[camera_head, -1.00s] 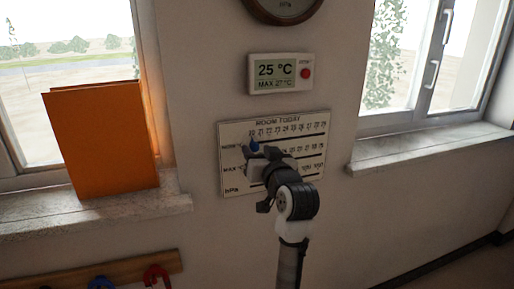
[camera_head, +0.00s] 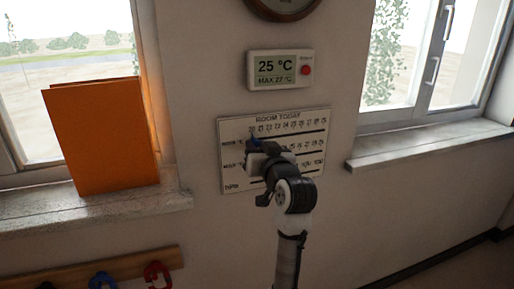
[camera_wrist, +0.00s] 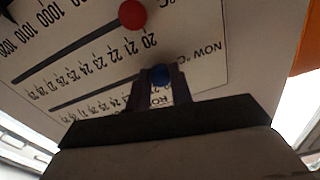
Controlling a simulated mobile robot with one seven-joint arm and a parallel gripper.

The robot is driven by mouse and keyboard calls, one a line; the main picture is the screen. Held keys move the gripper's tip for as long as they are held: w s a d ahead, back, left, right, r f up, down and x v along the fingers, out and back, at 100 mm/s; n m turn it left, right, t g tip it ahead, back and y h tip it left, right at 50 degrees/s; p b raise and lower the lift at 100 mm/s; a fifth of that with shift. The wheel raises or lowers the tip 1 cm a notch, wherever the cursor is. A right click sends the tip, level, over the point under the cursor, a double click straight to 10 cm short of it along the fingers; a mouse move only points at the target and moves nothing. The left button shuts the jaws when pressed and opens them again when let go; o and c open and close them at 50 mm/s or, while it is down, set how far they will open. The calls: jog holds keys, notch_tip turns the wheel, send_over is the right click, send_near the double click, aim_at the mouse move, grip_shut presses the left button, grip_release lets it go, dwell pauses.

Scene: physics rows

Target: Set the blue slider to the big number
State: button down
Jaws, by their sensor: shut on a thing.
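The white ROOM TODAY board (camera_head: 232,178) hangs on the wall, with rows of numbers and dark slots. The blue slider (camera_head: 254,139) is at the left end of the upper slot, by the 20. In the wrist view the blue slider (camera_wrist: 161,75) sits between the two fingers of my gripper (camera_wrist: 163,82), which is shut on it. My gripper (camera_head: 257,145) hides part of the board in the head view. The display (camera_head: 280,69) above reads 25 °C in big digits, with MAX 27 °C in smaller ones below.
A red slider (camera_wrist: 132,13) is on another slot, close to my gripper in the wrist view. An orange folder (camera_head: 100,135) stands on the left sill. Hooks (camera_head: 157,273) are below it. A round dial (camera_head: 284,6) hangs above the display.

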aim_at(293, 135)
jog(key=w+d, duration=0.1)
jog(key=d, duration=0.2)
jog(key=w+d, duration=0.1)
jog(key=d, duration=0.3)
jog(key=w+d, duration=0.1)
jog(key=d, duration=0.3)
jog(key=shift+w+d+b, duration=0.15)
jog(key=shift+w+b, duration=0.15)
jog(key=shift+w, duration=0.05)
jog(key=c, duration=1.2)
grip_release()
jog(key=shift+c, duration=0.2)
jog(key=b+v, duration=0.3)
jog(key=v, duration=1)
jog(key=shift+s, duration=0.4)
jog(key=shift+r, duration=0.1)
